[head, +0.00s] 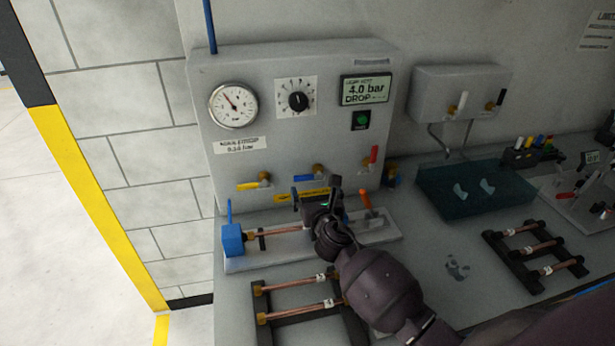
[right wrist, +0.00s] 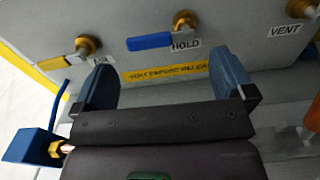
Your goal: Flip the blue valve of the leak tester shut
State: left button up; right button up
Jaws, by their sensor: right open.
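The leak tester (head: 340,125) is a grey panel with a row of lever valves low on its front. The blue valve (head: 305,178) is the middle one. In the right wrist view its blue handle (right wrist: 150,42) lies roughly level, pointing left from a brass body, beside a HOLD label. My right gripper (head: 316,194) is open just below and in front of the blue valve. In the right wrist view its two blue-grey fingers (right wrist: 165,80) stand wide apart with nothing between them, and the handle lies beyond them. My left gripper is not in view.
A yellow-handled valve (head: 250,186) is to the left and a red-handled valve (head: 373,160) to the right. A blue clamp block (head: 232,240) and copper tube sit below. Tube racks (head: 290,283) stand in front. A teal tray (head: 440,205) is at the right.

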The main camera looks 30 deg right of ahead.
aim_at(309, 178)
jog(key=x, duration=0.6)
jog(key=shift+w, duration=0.35)
jog(key=c, duration=1)
jog(key=shift+c, duration=0.2)
